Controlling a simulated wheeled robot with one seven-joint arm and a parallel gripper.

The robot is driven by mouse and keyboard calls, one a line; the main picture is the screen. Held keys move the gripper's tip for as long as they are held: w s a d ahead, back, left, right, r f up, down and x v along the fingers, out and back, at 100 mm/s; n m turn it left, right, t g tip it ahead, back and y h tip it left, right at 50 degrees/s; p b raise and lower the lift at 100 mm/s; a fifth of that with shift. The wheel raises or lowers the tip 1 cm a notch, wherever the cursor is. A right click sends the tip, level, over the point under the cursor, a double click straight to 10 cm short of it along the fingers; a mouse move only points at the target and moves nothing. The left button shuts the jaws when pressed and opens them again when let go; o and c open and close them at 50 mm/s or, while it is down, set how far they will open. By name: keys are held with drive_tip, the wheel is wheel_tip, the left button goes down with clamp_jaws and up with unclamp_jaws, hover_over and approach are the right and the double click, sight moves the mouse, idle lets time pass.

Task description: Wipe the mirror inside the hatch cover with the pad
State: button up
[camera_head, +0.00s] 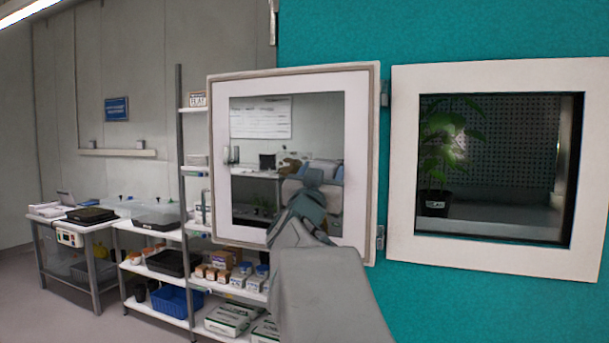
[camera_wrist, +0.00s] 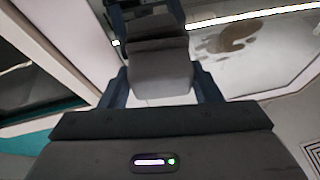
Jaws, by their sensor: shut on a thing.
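The hatch cover (camera_head: 361,160) stands open in the head view, hinged at its right side, with a pale frame around the mirror (camera_head: 262,185). My gripper (camera_wrist: 161,82) is shut on a dark grey pad (camera_wrist: 160,72) and is in front of the mirror's lower right part. The pad is at or very near the glass; I cannot tell whether it touches. A brown smudge (camera_wrist: 228,38) shows on the mirror, right of the pad in the wrist view; it also shows in the head view (camera_head: 289,166).
Right of the cover is the chamber window (camera_head: 500,190) in a white frame, with a potted plant (camera_head: 436,160) behind it, set in a teal wall (camera_head: 450,30). Shelves (camera_head: 160,304) with trays and boxes stand behind the cover at left. The floor at far left is clear.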

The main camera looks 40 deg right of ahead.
drive_tip(key=shift+w+a+p, duration=0.6)
drive_tip(key=shift+w+a, duration=0.25)
drive_tip(key=shift+w, duration=0.8)
drive_tip(key=shift+w+a+p, duration=0.6)
drive_tip(key=shift+w+a, duration=0.3)
drive_tip(key=shift+w, duration=0.75)
drive_tip(key=shift+w+a+p, duration=0.6)
drive_tip(key=shift+w+a, duration=0.25)
drive_tip(key=shift+w, duration=0.8)
drive_tip(key=shift+s+a, duration=0.1)
drive_tip(key=s+a, duration=0.4)
drive_tip(key=a, duration=0.3)
drive_tip(key=shift+s+a+b, duration=0.25)
drive_tip(key=shift+s+b, duration=0.05)
drive_tip(key=shift+b, duration=0.15)
drive_tip(key=shift+w+d+f, duration=0.1)
drive_tip(key=shift+m+g+h, duration=0.3)
drive_tip(key=shift+g, duration=0.5)
drive_tip(key=shift+w+d+f, duration=0.25)
drive_tip(key=shift+w+d, duration=0.5)
drive_tip(key=shift+d, duration=0.3)
drive_tip(key=shift+w+d+f, duration=0.2)
drive_tip(key=shift+w+d, duration=0.55)
drive_tip(key=shift+d, duration=0.25)
drive_tip(key=shift+w+d+f, duration=0.25)
drive_tip(key=shift+w+d, duration=0.5)
drive_tip(key=shift+d, duration=0.3)
